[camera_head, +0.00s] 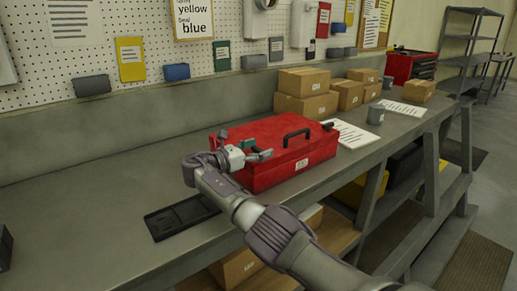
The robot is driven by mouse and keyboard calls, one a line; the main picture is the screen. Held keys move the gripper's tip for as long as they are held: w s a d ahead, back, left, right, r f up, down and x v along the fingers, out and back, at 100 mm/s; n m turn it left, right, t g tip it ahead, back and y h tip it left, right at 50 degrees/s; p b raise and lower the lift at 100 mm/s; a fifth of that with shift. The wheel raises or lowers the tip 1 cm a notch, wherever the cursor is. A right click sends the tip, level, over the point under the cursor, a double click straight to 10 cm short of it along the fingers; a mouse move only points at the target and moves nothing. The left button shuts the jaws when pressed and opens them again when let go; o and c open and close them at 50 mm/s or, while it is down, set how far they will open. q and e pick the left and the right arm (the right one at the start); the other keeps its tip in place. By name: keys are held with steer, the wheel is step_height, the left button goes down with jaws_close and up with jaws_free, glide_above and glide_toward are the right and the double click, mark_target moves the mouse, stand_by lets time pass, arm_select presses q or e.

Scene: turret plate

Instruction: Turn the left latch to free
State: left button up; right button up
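A closed red case (315,156) with a black handle (296,135) on its lid lies on the grey workbench. My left gripper is out of view.
A black tray (160,224) lies on the bench left of my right arm. Cardboard boxes (303,82) stand behind the case. A sheet of paper (352,135) and a grey cup (376,114) are to its right. The bench's left part is mostly clear.

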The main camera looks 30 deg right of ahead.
stand_by(0.3)
steer(key=shift+a+f, duration=0.1)
steer(key=shift+a, duration=0.3)
steer(key=a, duration=1.1)
steer(key=shift+s, duration=0.4)
steer(key=shift+a, duration=0.1)
